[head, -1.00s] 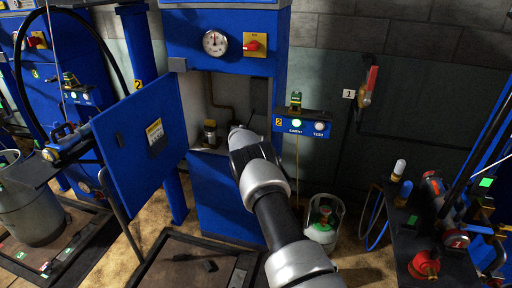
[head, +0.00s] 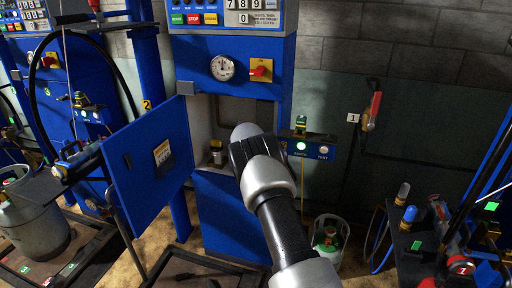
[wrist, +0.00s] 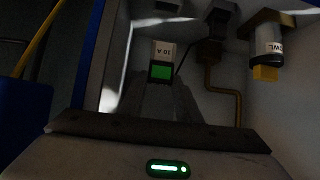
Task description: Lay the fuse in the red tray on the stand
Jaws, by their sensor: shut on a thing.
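The fuse (wrist: 163,52), a pale piece marked 10 A with a green band, is between the fingertips of my gripper (wrist: 162,82) in the wrist view. My gripper is shut on it, inside the open blue cabinet (head: 232,205). I cannot tell whether the fuse touches the cabinet's back wall. In the head view my wrist hides the fingers and the fuse. I cannot make out the red tray for certain; a red thing (head: 427,283) shows only partly at the bottom right, by a dark stand (head: 402,240).
The blue cabinet door (head: 150,165) stands open to the left. A labelled cylinder (wrist: 268,45) and a brown pipe (wrist: 225,95) are close to my gripper's right. A gas bottle (head: 328,238) stands on the floor.

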